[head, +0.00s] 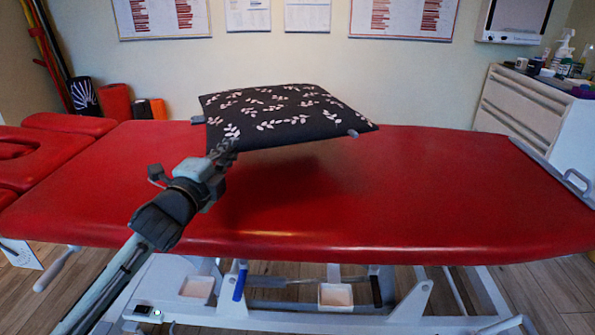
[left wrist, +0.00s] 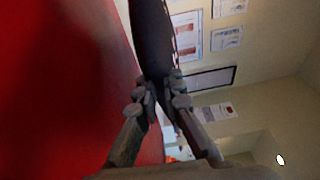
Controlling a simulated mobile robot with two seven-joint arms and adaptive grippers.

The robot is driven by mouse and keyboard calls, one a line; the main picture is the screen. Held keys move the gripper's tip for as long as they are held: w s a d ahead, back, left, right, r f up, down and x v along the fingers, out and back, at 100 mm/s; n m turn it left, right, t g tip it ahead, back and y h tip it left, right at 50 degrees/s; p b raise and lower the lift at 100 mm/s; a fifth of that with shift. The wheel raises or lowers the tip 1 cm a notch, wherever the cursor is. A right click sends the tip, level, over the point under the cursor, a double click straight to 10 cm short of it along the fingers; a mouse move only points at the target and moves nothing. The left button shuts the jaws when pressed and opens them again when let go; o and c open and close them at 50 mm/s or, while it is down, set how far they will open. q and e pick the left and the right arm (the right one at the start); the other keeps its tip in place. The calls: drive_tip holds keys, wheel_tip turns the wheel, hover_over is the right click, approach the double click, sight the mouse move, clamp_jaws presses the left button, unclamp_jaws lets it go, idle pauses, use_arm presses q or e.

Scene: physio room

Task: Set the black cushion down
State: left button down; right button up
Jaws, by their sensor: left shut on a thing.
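The black cushion (head: 285,113) with a pale pink leaf pattern is held flat, slightly tilted, above the red treatment table (head: 400,200). A dark shadow lies on the table below it. My left gripper (head: 225,150) is shut on the cushion's near left corner. In the left wrist view, the gripper's fingers (left wrist: 162,98) pinch the edge of the cushion (left wrist: 152,40), with the red table surface (left wrist: 60,90) to the left. My right gripper is not in view.
The table top is clear to the right of the cushion. A metal rail (head: 560,172) runs along its right end. A white drawer cabinet (head: 525,110) with bottles stands at the back right. Red and black rolls (head: 116,102) stand at the back left.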

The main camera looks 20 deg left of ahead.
use_arm(q)
drive_tip(key=b, duration=0.1)
hover_over(274, 224)
wheel_tip(274, 224, down, 6)
drive_tip(key=shift+a+f, duration=0.1)
drive_tip(key=shift+f, duration=0.15)
drive_tip(key=shift+f+b, duration=0.55)
drive_tip(key=shift+f, duration=1.35)
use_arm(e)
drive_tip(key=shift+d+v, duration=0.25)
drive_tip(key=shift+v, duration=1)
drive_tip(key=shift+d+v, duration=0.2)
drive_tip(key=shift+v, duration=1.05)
use_arm(q)
drive_tip(key=shift+f, duration=0.15)
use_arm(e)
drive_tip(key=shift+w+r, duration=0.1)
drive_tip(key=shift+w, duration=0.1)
use_arm(q)
drive_tip(key=c, duration=2)
unclamp_jaws()
drive_tip(key=shift+f, duration=0.15)
drive_tip(key=shift+c, duration=0.2)
drive_tip(key=shift+o, duration=0.5)
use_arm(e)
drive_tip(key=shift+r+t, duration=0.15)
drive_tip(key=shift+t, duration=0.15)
